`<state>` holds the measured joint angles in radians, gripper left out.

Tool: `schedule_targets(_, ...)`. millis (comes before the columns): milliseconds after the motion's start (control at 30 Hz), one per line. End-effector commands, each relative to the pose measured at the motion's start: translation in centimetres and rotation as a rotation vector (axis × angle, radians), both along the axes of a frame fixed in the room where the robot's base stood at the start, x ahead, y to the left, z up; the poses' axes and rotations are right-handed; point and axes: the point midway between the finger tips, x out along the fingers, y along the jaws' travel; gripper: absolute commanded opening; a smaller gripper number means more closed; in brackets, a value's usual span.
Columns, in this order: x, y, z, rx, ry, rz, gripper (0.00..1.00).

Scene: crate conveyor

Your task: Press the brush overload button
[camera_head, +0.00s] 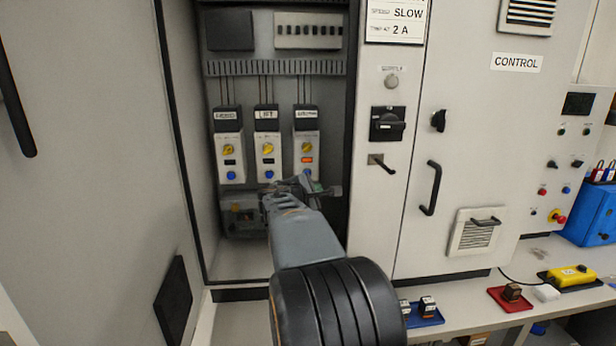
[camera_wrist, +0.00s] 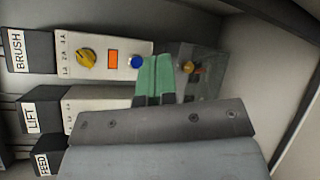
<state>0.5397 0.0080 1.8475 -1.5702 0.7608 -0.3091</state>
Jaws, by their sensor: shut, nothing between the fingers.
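The brush module (camera_head: 306,141) is the rightmost of three breaker modules in the open cabinet. In the wrist view it is the top module (camera_wrist: 66,62), with a yellow dial, an orange window and the blue button (camera_wrist: 137,61) at its right end. The button also shows in the head view (camera_head: 307,174). My gripper (camera_wrist: 155,62) is shut and empty, its green fingertips just right of the blue button in the wrist view. I cannot tell whether they touch it. In the head view my gripper (camera_head: 308,187) is just below the button, partly hidden by my wrist.
The lift module (camera_head: 267,141) and feed module (camera_head: 228,141) stand beside it with their own blue buttons. A grey box with a yellow-brown knob (camera_wrist: 187,67) lies beyond the fingertips. The cabinet side wall (camera_wrist: 262,72) is close on the right in the wrist view.

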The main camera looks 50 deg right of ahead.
Motion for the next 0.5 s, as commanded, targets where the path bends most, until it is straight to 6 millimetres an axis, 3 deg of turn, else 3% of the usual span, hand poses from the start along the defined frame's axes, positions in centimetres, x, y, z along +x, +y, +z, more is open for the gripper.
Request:
schedule_targets(267, 0.9, -0.7, 0.2, 0.002, 0.001, 0.000, 0.00)
schedule_targets(500, 3.2, -2.6, 0.3, 0.003, 0.001, -0.001, 0.00)
